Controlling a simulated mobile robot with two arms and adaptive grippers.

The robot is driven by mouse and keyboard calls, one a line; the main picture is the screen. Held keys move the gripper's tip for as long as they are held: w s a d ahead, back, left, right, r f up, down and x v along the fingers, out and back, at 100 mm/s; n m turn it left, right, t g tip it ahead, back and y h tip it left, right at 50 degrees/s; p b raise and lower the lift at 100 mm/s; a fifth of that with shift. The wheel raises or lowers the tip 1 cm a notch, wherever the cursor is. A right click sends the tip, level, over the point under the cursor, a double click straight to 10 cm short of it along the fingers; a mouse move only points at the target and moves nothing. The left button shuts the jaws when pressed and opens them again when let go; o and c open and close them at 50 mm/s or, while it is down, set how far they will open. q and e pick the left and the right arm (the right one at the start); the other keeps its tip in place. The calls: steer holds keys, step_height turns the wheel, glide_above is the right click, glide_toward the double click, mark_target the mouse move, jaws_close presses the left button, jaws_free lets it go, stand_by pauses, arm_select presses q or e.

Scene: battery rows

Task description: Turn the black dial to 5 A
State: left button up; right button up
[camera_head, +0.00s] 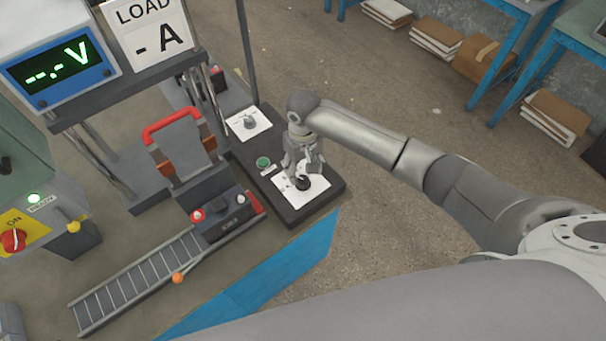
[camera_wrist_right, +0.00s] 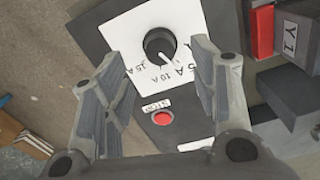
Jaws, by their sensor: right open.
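The black dial (camera_head: 302,184) sits on a white plate (camera_head: 316,190) at the front end of a dark panel. A 15 A mark lies left of these. My right gripper (camera_head: 303,165) is over the dial, and partly covers the plate in the head view. In the wrist view its fingers (camera_wrist_right: 153,58) are spread wide to either side of the dial, apart from it. My left gripper is not seen.
A green button (camera_head: 263,162) and a second white plate with a knob (camera_head: 249,123) are on the same panel. A red button (camera_wrist_right: 163,118) shows in the wrist view. A red-handled switch (camera_head: 180,140) and a voltage display (camera_head: 58,72) stand left.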

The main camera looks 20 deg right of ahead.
mark_target(303, 180)
step_height(303, 180, up, 7)
stand_by(0.3)
steer(key=shift+f, duration=0.1)
